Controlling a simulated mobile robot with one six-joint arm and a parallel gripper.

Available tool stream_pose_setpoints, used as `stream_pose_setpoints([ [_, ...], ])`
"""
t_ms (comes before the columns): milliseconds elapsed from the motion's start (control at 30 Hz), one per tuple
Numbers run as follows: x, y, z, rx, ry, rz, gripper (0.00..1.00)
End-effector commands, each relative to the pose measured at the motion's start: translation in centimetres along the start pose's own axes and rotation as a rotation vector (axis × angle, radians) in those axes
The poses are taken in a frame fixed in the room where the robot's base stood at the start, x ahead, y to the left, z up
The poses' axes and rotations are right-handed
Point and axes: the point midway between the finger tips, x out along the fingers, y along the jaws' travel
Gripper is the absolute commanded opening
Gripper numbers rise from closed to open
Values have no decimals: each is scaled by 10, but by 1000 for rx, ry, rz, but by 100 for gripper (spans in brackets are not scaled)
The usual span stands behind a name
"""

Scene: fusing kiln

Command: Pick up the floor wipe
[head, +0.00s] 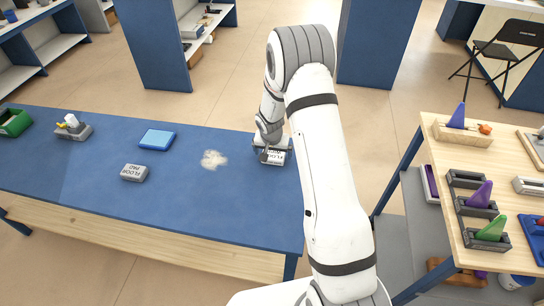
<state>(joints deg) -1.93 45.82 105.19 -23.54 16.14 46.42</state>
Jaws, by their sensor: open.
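My gripper (267,152) is over the right end of the blue table, open, with its fingers down at a pale labelled block (277,157). The label seems to start with "FLOOR", upside down; the rest is too small to read, and the gripper hides part of the block. I cannot tell whether the fingers touch it. A similar grey block (134,173) with an upside-down label lies further left, near the table's front. I cannot tell from the labels which block is the floor wipe.
On the blue table (205,220) are a beige powdery patch (214,160), a blue pad (157,140), a grey holder (74,131) and a green bin (14,122). A wooden table (450,200) with racks stands at right, and a black chair (505,50) behind it.

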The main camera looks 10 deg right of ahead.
Motion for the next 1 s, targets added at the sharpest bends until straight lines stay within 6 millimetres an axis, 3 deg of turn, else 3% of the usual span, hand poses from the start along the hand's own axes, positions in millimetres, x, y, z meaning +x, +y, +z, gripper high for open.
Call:
stream_pose_setpoints([
  [100, 10, 0, 0, 1, 0, -1, 100],
  [367, 12, -1, 0, 0, 1, -1, 100],
  [900, 12, -1, 0, -1, 0, -1, 56],
  [1000, 11, -1, 0, -1, 1, -1, 55],
])
